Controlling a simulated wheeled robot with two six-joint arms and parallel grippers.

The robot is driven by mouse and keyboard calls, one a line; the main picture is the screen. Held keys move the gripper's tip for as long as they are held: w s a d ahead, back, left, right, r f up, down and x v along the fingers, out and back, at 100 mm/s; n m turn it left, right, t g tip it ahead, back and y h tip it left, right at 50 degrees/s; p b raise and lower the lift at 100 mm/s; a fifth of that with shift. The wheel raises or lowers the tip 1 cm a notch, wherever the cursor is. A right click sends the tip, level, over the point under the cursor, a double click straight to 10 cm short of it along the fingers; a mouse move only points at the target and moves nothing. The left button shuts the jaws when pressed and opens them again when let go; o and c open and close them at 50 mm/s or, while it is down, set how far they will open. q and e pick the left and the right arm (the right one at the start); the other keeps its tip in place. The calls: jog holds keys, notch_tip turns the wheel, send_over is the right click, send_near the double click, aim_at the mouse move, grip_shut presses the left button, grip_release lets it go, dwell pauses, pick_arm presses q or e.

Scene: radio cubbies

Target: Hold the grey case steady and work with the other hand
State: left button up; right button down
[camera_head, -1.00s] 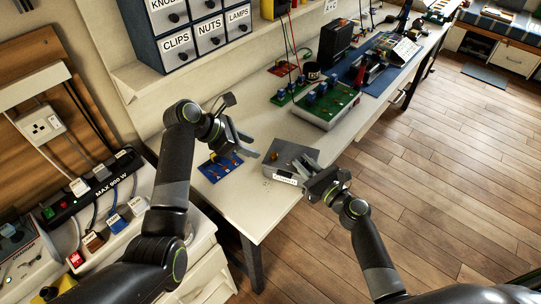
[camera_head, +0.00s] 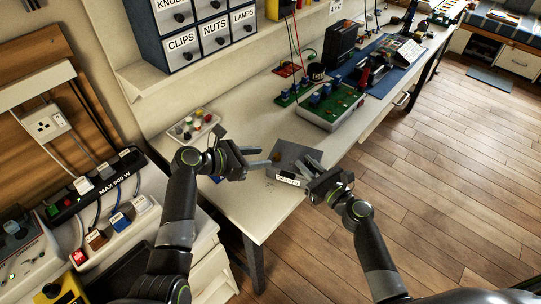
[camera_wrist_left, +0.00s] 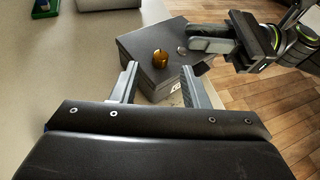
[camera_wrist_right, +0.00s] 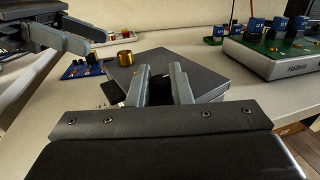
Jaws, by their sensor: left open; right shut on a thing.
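The grey case (camera_head: 290,152) lies flat near the front corner of the bench, with a small white label (camera_head: 288,181) on its front side. A brass knob (camera_wrist_left: 160,59) stands on its top in the left wrist view; it also shows in the right wrist view (camera_wrist_right: 125,58). A small silvery round spot (camera_wrist_left: 182,50) is beside it.
A tray of small coloured knobs (camera_head: 192,125) lies behind my left arm. A blue mat with small parts (camera_wrist_right: 85,68) is left of the case. A green circuit board unit (camera_head: 333,106) stands farther back on the bench. Labelled drawers (camera_head: 200,30) stand above the bench.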

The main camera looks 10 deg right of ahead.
aim_at(275, 156)
pick_arm(q)
jog(key=shift+x, duration=2.25)
grip_shut()
